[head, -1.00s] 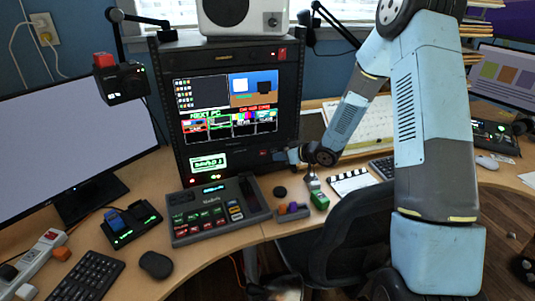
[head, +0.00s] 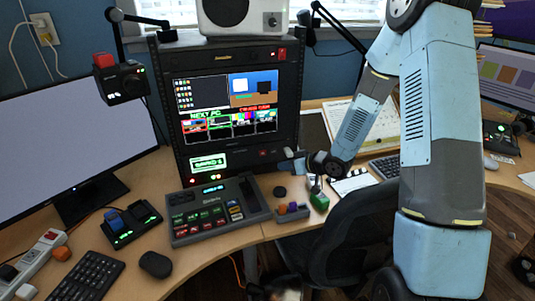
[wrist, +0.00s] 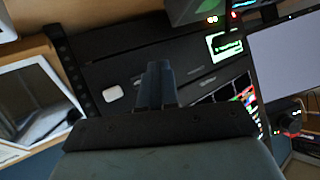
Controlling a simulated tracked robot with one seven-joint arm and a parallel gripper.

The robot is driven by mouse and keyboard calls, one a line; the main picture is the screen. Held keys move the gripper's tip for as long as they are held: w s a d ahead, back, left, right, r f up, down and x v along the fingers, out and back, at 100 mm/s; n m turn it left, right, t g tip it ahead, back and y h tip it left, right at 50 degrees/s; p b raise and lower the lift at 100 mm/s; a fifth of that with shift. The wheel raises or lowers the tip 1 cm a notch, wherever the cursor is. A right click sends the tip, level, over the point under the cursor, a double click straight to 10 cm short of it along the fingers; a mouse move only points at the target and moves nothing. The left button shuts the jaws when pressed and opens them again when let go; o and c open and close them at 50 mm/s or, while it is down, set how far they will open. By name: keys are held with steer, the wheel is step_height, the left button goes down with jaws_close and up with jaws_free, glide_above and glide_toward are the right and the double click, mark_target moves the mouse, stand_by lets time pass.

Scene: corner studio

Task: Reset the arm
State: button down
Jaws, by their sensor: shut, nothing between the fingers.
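My arm (head: 427,110), with light blue and grey links, reaches in from the right in the head view and bends down toward the desk. My gripper (head: 288,155) is at its end, small and partly hidden by my wrist, in front of the lower right of the black equipment rack (head: 292,110). In the wrist view my gripper (wrist: 157,68) shows as two dark fingers closed together, with nothing between them. From the head view I cannot tell whether it touches the rack.
A switcher panel (head: 207,222) lies on the wooden desk below the rack. A green object (head: 319,201) and a small tray with knobs (head: 292,213) are close under my wrist. A black chair (head: 350,235) stands at the desk's front edge, near my arm.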

stand_by(0.4)
steer(key=s+d+r+m+t+h, duration=0.1)
steer(key=s+d+r+m+h, duration=0.15)
steer(key=d+r+h, duration=0.55)
steer(key=s+d+r+m+t+h, duration=0.1)
steer(key=s+d+r+h, duration=0.15)
steer(key=d+r, duration=0.75)
steer(key=s+r+m+g, duration=0.1)
steer(key=s+r, duration=0.3)
steer(key=s, duration=0.4)
steer(key=s+a+r+m+g, duration=0.1)
steer(key=s+r+m, duration=0.1)
steer(key=s+r, duration=0.3)
steer(key=s+r+m+g, duration=0.1)
steer(key=s+r, duration=0.3)
steer(key=s, duration=0.9)
steer(key=shift+s+a+r+g, duration=0.15)
steer(key=shift+a+g, duration=0.05)
steer(key=shift+g, duration=0.1)
